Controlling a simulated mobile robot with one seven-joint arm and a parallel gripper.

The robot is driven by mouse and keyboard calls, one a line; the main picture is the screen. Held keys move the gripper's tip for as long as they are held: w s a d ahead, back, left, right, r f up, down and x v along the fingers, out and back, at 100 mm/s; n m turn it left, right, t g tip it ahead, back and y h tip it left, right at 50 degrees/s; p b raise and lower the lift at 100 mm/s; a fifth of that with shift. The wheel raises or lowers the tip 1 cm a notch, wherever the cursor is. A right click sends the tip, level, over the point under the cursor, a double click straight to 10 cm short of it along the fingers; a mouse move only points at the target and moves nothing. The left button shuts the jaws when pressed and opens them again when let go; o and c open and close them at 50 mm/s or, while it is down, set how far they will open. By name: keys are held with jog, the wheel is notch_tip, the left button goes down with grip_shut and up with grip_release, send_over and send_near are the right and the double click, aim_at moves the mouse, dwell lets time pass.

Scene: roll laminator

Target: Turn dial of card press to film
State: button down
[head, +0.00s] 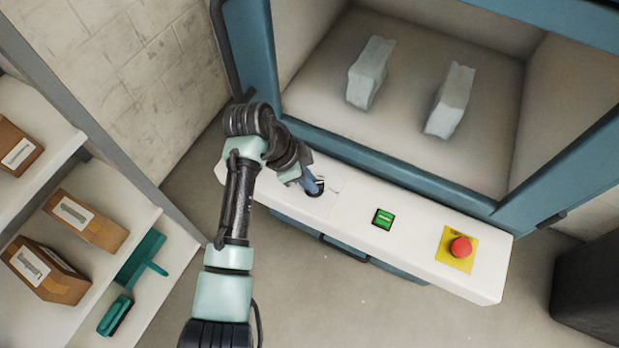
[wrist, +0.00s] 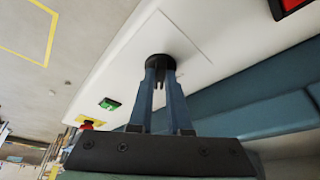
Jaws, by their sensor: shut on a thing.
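The dial (wrist: 160,61) is a small round black knob on the white front panel of the machine. In the wrist view my gripper (wrist: 160,75) is shut on it, with one blue finger on each side. In the head view my gripper (head: 314,187) reaches down to the left part of the white panel (head: 345,215), and the dial there is mostly hidden by the fingers. The dial's pointer and any film marking cannot be made out.
A green switch (head: 383,218) and a red emergency button (head: 460,247) on a yellow plate sit to the right on the panel. Two pale blocks lie in the blue-framed chamber behind. Shelves with brown boxes (head: 88,221) stand at left. A dark box (head: 590,290) stands at right.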

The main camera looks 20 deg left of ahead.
jog(key=m, duration=0.2)
jog(key=m+g+b, duration=0.1)
jog(key=shift+w+m+h, duration=0.2)
jog(key=shift+m+h, duration=0.2)
jog(key=c, duration=0.9)
grip_release()
jog(key=shift+o, duration=0.2)
jog(key=shift+a, duration=0.1)
jog(key=p+v, duration=0.2)
jog(key=v, duration=1.1)
jog(key=shift+w, duration=0.15)
